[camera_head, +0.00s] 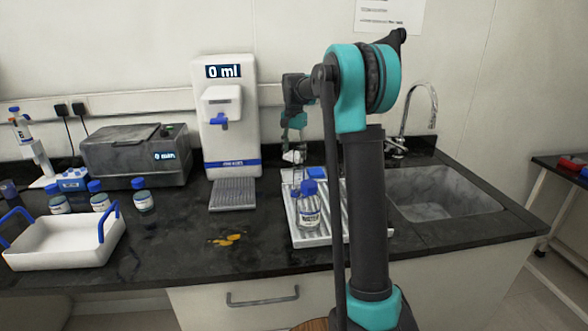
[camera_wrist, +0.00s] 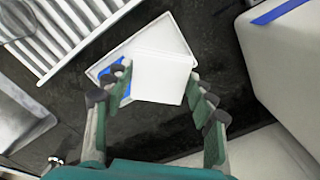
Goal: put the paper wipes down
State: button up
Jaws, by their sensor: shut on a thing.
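My gripper (camera_wrist: 157,82) is shut on the paper wipes (camera_wrist: 164,74), a flat white piece with fingers at its left and right edges. In the wrist view a white, rimmed, tray-like thing (camera_wrist: 113,66) with blue on it shows behind the wipes; I cannot tell whether they touch it. In the head view my gripper (camera_head: 294,140) is small, over the back of the counter between the dispenser and my arm column. The white wipes (camera_head: 292,157) show just under it, partly hidden.
A ribbed white rack (camera_head: 304,238) holds a blue-capped bottle (camera_head: 308,205). The water dispenser (camera_head: 228,150) stands left of my gripper, the sink (camera_head: 440,195) to the right. A yellow spill (camera_head: 228,240) lies on the front counter. A white carrying tray (camera_head: 60,245) stands at left.

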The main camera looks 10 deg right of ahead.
jog(key=shift+f, duration=3.25)
jog(key=shift+f, duration=0.1)
jog(key=shift+f, duration=0.3)
jog(key=shift+f, duration=0.15)
jog(key=o, duration=1.1)
notch_tip(320, 180, up, 13)
jog(key=shift+r, duration=0.1)
